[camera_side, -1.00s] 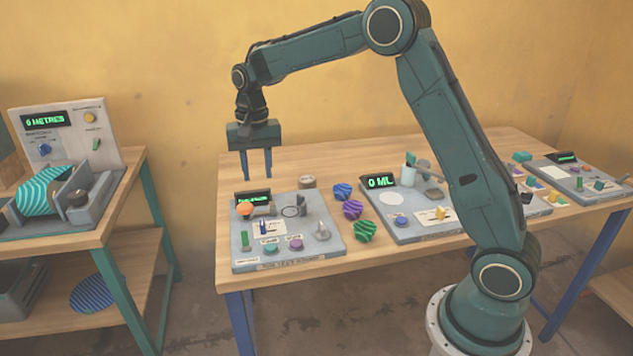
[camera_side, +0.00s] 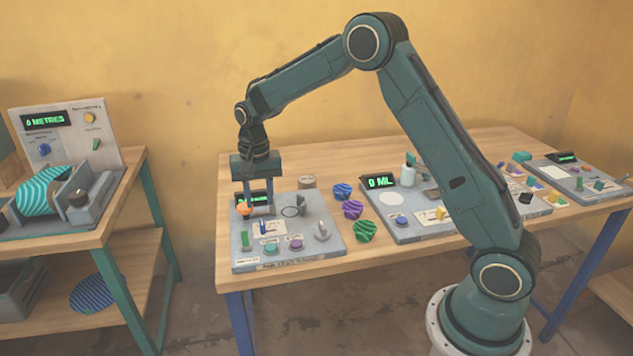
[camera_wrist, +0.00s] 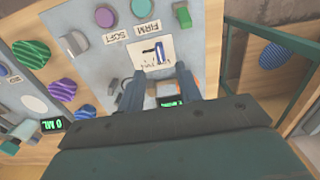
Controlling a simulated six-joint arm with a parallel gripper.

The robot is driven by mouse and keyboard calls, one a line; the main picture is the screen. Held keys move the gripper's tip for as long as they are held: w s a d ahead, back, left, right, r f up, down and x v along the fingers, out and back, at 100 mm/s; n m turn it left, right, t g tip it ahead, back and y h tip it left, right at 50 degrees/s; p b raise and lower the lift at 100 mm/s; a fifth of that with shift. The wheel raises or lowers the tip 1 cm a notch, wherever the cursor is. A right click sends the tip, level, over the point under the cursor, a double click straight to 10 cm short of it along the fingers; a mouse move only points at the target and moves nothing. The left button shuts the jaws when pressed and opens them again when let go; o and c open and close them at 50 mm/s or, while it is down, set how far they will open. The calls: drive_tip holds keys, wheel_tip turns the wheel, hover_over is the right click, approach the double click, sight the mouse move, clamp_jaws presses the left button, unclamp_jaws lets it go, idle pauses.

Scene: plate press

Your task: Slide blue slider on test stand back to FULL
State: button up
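The test stand (camera_side: 300,248) is the grey panel at the left end of the table. Its blue slider (camera_side: 262,227) stands upright on a white scale plate near the panel's left-middle; it also shows in the wrist view (camera_wrist: 159,50), just ahead of the fingertips. My gripper (camera_side: 258,209) hangs pointing down over the back left of the stand, behind the slider. In the wrist view my gripper (camera_wrist: 160,82) has its two fingers apart with nothing held between them. The slider's scale marks are too small to read.
An orange ball (camera_side: 244,209) sits close to the gripper's left finger. A dark display (camera_wrist: 172,102) is partly hidden by the fingers. A green lever (camera_side: 245,240), teal button (camera_side: 271,249), purple button (camera_side: 296,243) and grey knob (camera_side: 322,231) surround the slider. Striped pieces (camera_side: 352,209) lie right.

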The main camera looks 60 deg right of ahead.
sight(262, 222)
drive_tip(key=shift+f, duration=3.4)
drive_tip(key=shift+c, duration=0.2)
